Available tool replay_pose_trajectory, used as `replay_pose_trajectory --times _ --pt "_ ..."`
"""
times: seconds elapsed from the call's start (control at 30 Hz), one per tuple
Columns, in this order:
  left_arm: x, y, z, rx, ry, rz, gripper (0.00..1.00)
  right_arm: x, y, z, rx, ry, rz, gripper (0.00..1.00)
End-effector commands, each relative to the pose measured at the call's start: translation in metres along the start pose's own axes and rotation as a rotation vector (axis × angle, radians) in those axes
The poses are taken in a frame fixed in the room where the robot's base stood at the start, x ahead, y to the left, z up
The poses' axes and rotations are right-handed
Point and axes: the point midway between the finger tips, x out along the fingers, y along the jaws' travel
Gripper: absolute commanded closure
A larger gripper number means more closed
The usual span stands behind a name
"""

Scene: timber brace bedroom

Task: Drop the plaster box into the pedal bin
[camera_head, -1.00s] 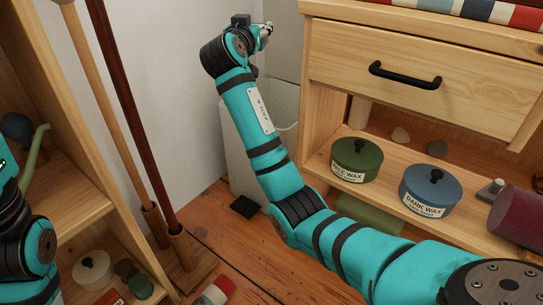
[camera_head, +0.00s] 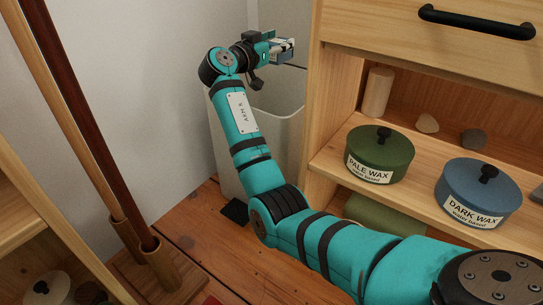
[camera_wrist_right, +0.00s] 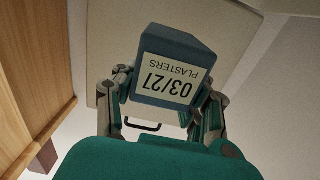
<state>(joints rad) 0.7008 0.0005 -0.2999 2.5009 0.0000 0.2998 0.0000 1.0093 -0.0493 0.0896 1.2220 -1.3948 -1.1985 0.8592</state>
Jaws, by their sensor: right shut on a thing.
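The plaster box (camera_wrist_right: 174,62) is a blue-grey carton with a pale label reading "03/27 PLASTERS", upside down in the right wrist view. My right gripper (camera_wrist_right: 168,95) is shut on it, with a finger on each side. In the head view the right gripper (camera_head: 272,48) holds the box (camera_head: 284,47) up high, above the bin's opening. The pedal bin (camera_head: 288,135) is pale and stands against the cabinet's left side, partly hidden by my right arm. Its top looks open, with a pale panel upright behind. Its black pedal (camera_head: 235,211) is at floor level. My left gripper is out of view.
The wooden cabinet (camera_head: 314,110) is close on the bin's right. Its shelf holds a green wax tin (camera_head: 380,154) and a blue wax tin (camera_head: 478,192). Long wooden poles (camera_head: 75,120) stand at the left, in front of the white wall. Some floor is clear between.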

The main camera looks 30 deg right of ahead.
Motion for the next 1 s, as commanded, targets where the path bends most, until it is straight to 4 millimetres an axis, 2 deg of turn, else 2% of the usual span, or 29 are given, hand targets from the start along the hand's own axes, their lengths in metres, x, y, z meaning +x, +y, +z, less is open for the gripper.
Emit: replay_pose_trajectory --times 0.03,0.2,0.53,0.57,0.7,0.77,1.0 --pt "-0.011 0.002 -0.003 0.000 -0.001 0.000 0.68 0.000 0.000 0.012 0.000 0.000 0.000 0.88" --pt "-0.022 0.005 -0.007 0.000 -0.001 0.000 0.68 0.000 0.000 0.028 0.000 0.001 -0.001 0.88" --pt "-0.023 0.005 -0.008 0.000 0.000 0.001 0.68 0.000 0.000 0.029 0.000 0.001 -0.001 0.88" --pt "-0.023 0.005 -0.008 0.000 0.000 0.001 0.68 0.000 0.000 0.029 0.000 0.001 -0.001 0.53" --pt "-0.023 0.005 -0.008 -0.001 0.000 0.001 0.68 0.000 0.000 0.029 0.000 0.001 -0.001 0.34" --pt "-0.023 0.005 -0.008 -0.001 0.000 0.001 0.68 0.000 0.000 0.029 0.000 0.001 -0.001 0.28" --pt "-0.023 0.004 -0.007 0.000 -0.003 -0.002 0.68 0.000 0.000 0.029 0.000 0.000 -0.001 0.28"
